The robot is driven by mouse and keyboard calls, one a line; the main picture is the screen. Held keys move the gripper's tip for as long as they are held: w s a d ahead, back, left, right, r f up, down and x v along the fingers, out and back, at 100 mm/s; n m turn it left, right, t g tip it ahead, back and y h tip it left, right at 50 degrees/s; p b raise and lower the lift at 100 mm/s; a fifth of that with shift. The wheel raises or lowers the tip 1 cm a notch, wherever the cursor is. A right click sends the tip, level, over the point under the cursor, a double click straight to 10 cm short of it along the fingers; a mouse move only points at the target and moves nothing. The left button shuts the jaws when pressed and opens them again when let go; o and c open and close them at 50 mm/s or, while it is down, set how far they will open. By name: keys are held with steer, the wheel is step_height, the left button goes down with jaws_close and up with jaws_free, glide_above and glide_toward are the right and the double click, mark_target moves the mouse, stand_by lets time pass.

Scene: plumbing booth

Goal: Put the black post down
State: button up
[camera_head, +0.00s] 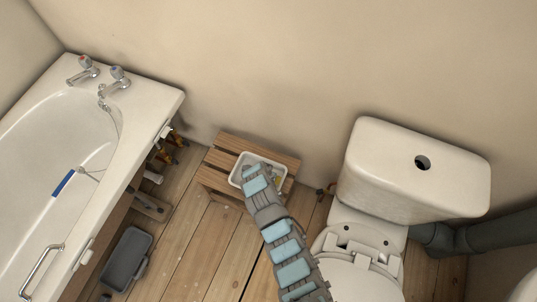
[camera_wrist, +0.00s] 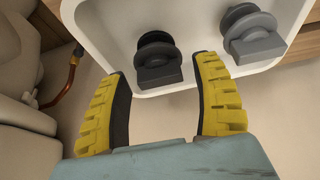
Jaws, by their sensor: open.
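The black post (camera_wrist: 157,62), a dark ribbed knob on a square block, stands in the white tray (camera_wrist: 103,38) in the wrist view. My gripper (camera_wrist: 160,74) is open, its yellow-padded fingers on either side of the post's near end, with a visible gap at each side. A second, greyer post (camera_wrist: 252,38) of like shape stands to its right in the same tray. In the head view the tray (camera_head: 236,177) sits on a wooden stool, and my arm covers part of it. The posts cannot be made out there.
The slatted wooden stool (camera_head: 228,143) stands against the wall. The bathtub (camera_head: 150,105) is to its left and the toilet (camera_head: 400,170) to its right. A grey tray (camera_head: 127,258) lies on the floor by the tub. A copper pipe (camera_wrist: 65,85) shows left of my gripper.

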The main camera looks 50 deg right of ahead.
steer(key=p+v, duration=0.3)
steer(key=v, duration=0.8)
